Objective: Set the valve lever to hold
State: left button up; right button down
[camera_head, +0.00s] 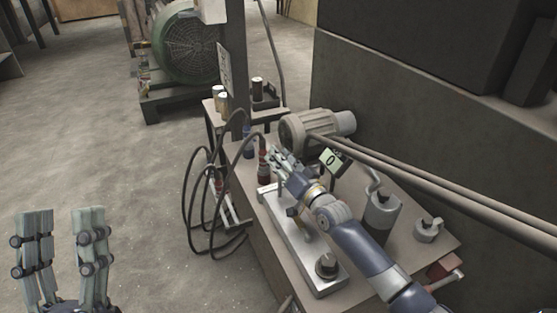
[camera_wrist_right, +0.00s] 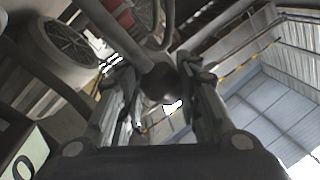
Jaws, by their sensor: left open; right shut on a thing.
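The valve lever shows in the right wrist view as a dark round knob (camera_wrist_right: 163,84) on a grey rod, between the fingers of my right gripper (camera_head: 279,160). That gripper is shut on the knob, above the far end of the pale metal base block (camera_head: 300,247). In the head view the gripper hides most of the lever, so I cannot tell its exact setting, and no hold mark is readable. A small display (camera_head: 332,160) beside the gripper reads 0. My left gripper (camera_head: 63,214) is open and empty, over the floor at lower left.
A motor (camera_head: 316,127) stands at the back of the bench, with hoses (camera_head: 190,190) looping off its left side. A red bottle-like part (camera_head: 264,165) stands left of the gripper.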

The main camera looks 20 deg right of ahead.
jog(key=shift+a+f, duration=0.2)
jog(key=shift+a, duration=0.1)
jog(key=c, duration=1.2)
grip_release()
jog(key=shift+r, duration=0.1)
jog(key=shift+d, duration=0.1)
jog(key=s+d, duration=0.2)
jog(key=s, duration=1)
jog(key=shift+f, duration=0.45)
